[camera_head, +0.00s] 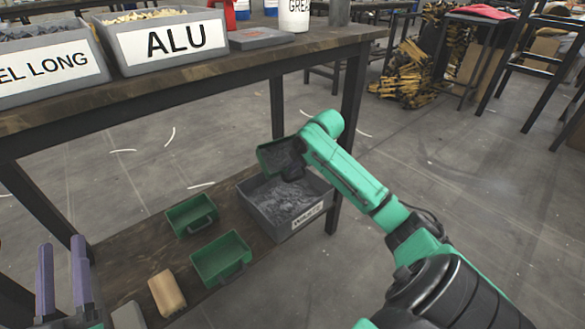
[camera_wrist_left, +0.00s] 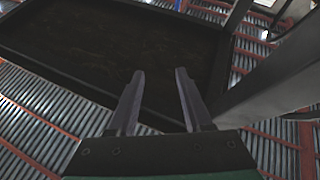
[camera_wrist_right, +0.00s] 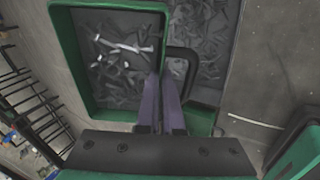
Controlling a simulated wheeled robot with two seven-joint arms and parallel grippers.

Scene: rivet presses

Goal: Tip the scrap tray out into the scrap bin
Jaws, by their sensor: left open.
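A green scrap tray (camera_head: 268,150) with a dark handle is held by my right gripper (camera_head: 293,172) over the scrap bin. It is tilted in the head view. In the right wrist view the tray (camera_wrist_right: 88,55) shows metal scrap inside, and the purple fingers (camera_wrist_right: 162,108) are closed at its dark handle (camera_wrist_right: 187,58). The grey scrap bin (camera_head: 262,213), with a white label, stands on the lower shelf with scrap in it. My left gripper (camera_head: 62,265) is open and empty at the lower left; its fingers (camera_wrist_left: 155,85) are apart in the left wrist view.
Two more green trays (camera_head: 192,230) (camera_head: 212,278) sit on the lower wooden shelf (camera_head: 138,262), left of the bin. A tan block (camera_head: 167,293) lies near its front. The bench top (camera_head: 230,60) above carries labelled grey bins (camera_head: 170,65).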

